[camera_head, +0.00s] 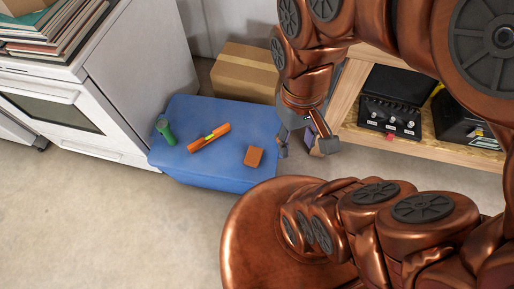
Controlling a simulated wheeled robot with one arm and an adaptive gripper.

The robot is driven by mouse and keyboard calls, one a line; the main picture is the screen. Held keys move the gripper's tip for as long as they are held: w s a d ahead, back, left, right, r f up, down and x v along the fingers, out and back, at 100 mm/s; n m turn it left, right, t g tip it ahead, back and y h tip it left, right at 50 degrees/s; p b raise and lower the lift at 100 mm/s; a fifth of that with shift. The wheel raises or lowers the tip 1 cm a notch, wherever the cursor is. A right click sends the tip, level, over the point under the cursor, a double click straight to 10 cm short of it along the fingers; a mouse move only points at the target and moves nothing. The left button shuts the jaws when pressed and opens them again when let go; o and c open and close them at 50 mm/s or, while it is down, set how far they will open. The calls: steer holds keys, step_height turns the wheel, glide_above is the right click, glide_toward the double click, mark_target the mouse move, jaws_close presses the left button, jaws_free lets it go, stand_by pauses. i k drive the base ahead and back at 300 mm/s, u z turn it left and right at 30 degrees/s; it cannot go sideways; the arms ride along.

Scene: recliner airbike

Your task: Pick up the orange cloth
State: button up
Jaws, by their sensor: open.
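A small orange-brown block-like piece (254,157), which looks like the folded orange cloth, lies near the front right of a blue box-shaped stand (188,171). My gripper (306,147) hangs to the right of the stand, fingers pointing down and spread open. It is apart from the cloth in the picture. A small purple and tan thing (319,131) shows near the fingers; I cannot tell whether it is behind them or between them.
On the stand also lie an orange tool with a yellow-green mark (209,137) and a green item (165,131). A cardboard box (245,73) stands behind. A white oven (120,75) is left; a wooden shelf (425,148) with black devices is right. Floor in front is clear.

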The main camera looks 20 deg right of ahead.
mark_target(253, 158)
steer(key=z, duration=3.3)
steer(key=k, duration=0.75)
steer(key=z, duration=0.3)
steer(key=k, duration=2)
steer(key=u, duration=0.55)
